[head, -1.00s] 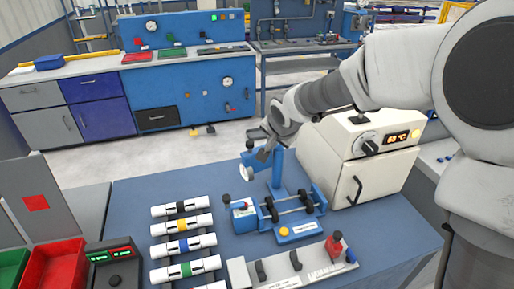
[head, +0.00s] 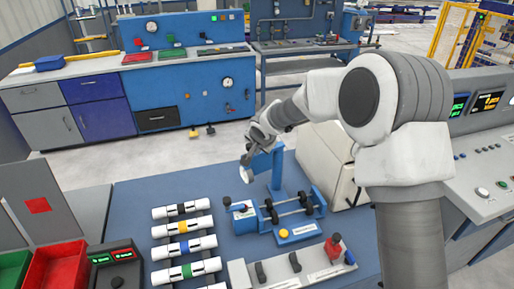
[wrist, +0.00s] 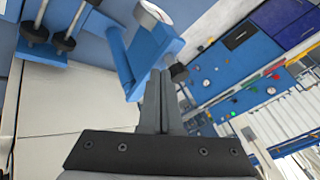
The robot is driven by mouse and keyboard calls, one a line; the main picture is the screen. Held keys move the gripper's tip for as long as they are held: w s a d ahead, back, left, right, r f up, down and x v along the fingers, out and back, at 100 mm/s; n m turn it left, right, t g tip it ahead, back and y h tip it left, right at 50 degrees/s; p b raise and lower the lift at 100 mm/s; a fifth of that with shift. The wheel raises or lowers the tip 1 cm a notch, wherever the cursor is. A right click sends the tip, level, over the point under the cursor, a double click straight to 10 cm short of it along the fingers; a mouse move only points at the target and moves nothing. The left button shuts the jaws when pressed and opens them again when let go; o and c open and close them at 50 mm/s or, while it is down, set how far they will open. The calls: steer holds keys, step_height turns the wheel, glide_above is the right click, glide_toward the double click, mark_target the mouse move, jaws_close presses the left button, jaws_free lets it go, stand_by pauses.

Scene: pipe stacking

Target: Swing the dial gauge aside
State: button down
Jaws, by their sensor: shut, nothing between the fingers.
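The dial gauge shows in the wrist view as a round white dial (wrist: 153,12) at the top, on a blue swing arm (wrist: 150,48). In the head view the small white dial (head: 250,183) hangs below my wrist, beside the blue post (head: 277,166) of the bench fixture. My gripper (wrist: 160,75) is shut and empty, with its fingertips close against the blue arm. I cannot tell whether they touch it. A dark knob (wrist: 179,73) sits just right of the fingertips. In the head view my gripper (head: 247,158) is small and partly hidden by my wrist.
The fixture holds a shaft with black rollers (head: 287,209). Several banded white pipes (head: 184,227) lie to its left, and a grey rack (head: 290,268) stands in front. A cream oven (head: 325,165) stands behind my arm. Red (head: 55,268) and green bins are at the lower left.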

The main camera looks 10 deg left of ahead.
mark_target(250, 145)
steer(key=shift+f, duration=0.1)
steer(key=b, duration=0.2)
steer(key=w+a+m+b, duration=0.1)
steer(key=b, duration=0.1)
steer(key=a+h+b, duration=0.1)
steer(key=b, duration=0.1)
steer(key=shift+w+a+f+m+b, duration=0.1)
steer(key=shift+w+a+m+b, duration=0.15)
steer(key=shift+m+b, duration=0.05)
steer(key=shift+w+a+r, duration=0.1)
steer(key=shift+a+r, duration=0.05)
steer(key=shift+r, duration=0.1)
stand_by(0.3)
